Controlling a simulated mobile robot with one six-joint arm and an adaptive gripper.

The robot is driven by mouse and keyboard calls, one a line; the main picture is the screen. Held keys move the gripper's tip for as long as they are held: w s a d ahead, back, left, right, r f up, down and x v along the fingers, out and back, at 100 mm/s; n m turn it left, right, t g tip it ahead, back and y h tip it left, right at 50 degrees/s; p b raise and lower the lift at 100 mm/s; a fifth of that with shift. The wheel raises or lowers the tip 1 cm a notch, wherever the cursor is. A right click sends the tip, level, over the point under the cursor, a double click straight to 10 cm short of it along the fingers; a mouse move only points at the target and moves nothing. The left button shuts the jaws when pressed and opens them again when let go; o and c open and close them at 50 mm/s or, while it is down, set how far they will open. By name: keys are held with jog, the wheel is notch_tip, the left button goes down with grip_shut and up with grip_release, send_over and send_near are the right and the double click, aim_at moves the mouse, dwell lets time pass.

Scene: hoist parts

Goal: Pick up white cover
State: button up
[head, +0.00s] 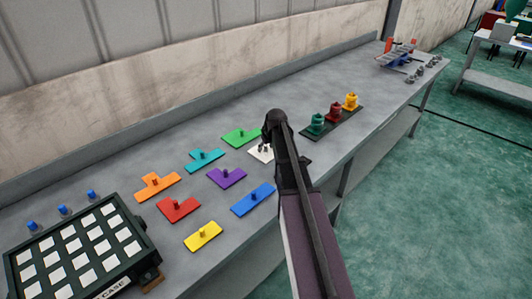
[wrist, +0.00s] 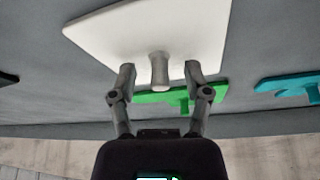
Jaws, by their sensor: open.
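The white cover (wrist: 150,30) is a flat white plate with a round knob (wrist: 159,68) standing up from it. In the head view the white cover (head: 260,154) lies on the grey bench, mostly hidden by my gripper (head: 264,146). In the wrist view my gripper (wrist: 160,72) is open, with one finger on each side of the knob and gaps visible between fingers and knob. I cannot tell exactly how deep the fingertips are relative to the knob.
A green piece (head: 241,137), a purple piece (head: 227,177) and a blue piece (head: 253,199) lie near the cover on the bench (head: 205,115). A dark tray (head: 338,131) with green, red and yellow parts stands to the right. A case (head: 80,250) is at lower left.

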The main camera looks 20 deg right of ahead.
grip_shut()
dwell(0.3)
jog(key=shift+r, duration=0.2)
notch_tip(320, 180, up, 3)
jog(key=p, duration=0.3)
jog(key=shift+f, duration=0.1)
jog(key=s+a, duration=0.1)
jog(key=s, duration=0.4)
jog(key=s+r+p, duration=0.1)
jog(key=s, duration=0.4)
jog(key=s+a+p, duration=0.1)
jog(key=s, duration=0.4)
jog(key=shift+s+a+r, duration=0.35)
jog(key=shift+s+r, duration=0.05)
